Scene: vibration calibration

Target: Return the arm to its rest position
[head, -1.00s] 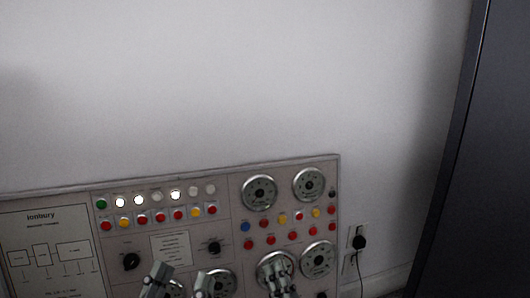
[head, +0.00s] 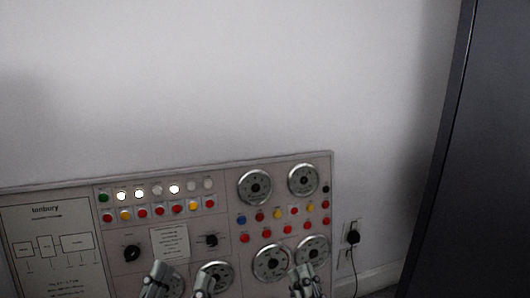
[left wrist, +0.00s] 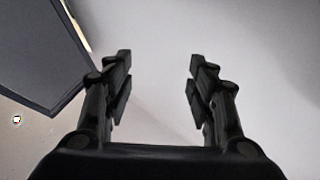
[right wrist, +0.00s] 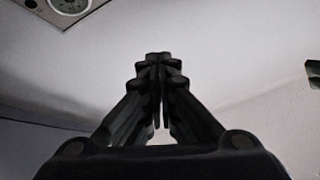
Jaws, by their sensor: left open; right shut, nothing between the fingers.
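My left gripper (head: 180,276) is at the bottom of the head view, in front of the lower middle of the control panel (head: 228,232). In the left wrist view its two fingers (left wrist: 160,85) stand wide apart with nothing between them. My right gripper (head: 305,276) is at the bottom, further right, in front of the panel's lower right dials. In the right wrist view its fingers (right wrist: 158,65) are closed together and hold nothing. Both arms are mostly below the head view's edge, and I cannot tell how far the grippers are from the panel.
The panel carries several dials, coloured buttons, lamps and two black knobs (head: 131,253). A socket with a black plug (head: 352,237) is on the wall to its right. A dark tall cabinet or door (head: 455,170) fills the right side. The wall above is bare.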

